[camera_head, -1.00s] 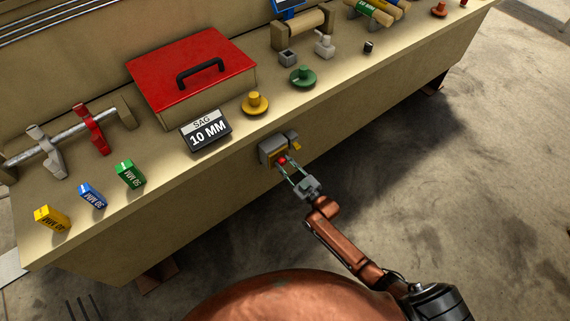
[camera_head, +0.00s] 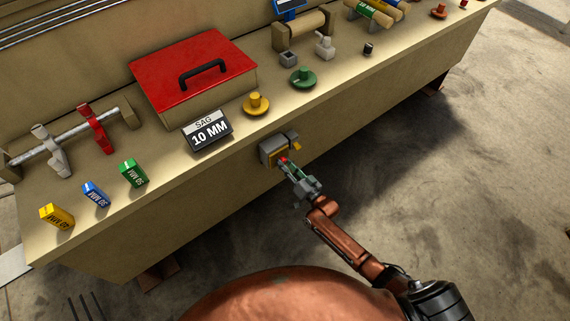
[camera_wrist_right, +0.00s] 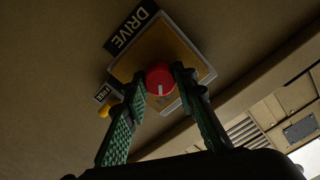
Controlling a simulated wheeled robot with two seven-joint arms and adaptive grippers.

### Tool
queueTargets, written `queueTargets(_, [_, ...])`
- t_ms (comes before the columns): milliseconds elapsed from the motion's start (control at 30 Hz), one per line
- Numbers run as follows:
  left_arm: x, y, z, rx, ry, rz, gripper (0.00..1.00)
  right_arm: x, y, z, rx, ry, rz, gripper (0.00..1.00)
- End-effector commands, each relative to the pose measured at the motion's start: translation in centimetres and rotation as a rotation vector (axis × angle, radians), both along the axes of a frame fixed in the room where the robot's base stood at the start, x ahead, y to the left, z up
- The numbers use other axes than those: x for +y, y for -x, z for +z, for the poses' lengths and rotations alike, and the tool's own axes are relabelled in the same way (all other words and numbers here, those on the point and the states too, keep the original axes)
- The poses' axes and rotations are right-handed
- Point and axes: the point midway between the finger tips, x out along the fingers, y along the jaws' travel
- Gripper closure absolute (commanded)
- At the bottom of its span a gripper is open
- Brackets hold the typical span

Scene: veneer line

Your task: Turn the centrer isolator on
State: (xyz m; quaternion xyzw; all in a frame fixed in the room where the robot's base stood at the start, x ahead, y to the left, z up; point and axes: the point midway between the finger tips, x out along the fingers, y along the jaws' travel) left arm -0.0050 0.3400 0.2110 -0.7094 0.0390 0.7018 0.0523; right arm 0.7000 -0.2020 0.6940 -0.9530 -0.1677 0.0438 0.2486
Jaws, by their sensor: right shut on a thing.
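The isolator is a grey box with a yellow face plate (camera_head: 267,153) on the front side of the bench. In the right wrist view its plate (camera_wrist_right: 152,55) carries a round red knob (camera_wrist_right: 160,78) with a white mark pointing toward the bottom of the picture. A black label there reads DRIVE (camera_wrist_right: 131,27). My right gripper (camera_head: 286,164) is at the knob, its green-padded fingers on either side of it. In the wrist view the fingertips (camera_wrist_right: 160,82) are shut on the knob. My left gripper is not in view.
A small yellow part (camera_wrist_right: 107,109) with a tag sits beside the plate. On the bench (camera_head: 120,225) above stand a SAG 10 MM sign (camera_head: 208,131), a red-lidded box (camera_head: 190,70), and yellow (camera_head: 256,104) and green (camera_head: 303,77) mushroom buttons. The floor in front is open.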

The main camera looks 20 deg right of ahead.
Motion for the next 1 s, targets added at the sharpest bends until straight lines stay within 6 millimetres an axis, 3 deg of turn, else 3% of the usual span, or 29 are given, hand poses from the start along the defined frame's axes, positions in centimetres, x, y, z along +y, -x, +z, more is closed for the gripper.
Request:
queueTargets(767, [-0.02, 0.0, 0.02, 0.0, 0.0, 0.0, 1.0, 0.01, 0.1, -0.2, 0.036, -0.09, 0.0, 0.99])
queueTargets(800, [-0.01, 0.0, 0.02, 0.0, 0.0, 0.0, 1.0, 0.01, 0.1, -0.2, 0.037, -0.091, 0.0, 0.72])
queueTargets(1000, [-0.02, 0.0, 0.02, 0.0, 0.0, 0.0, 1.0, 0.03, 0.05, -0.11, 0.035, -0.089, 0.0, 0.58])
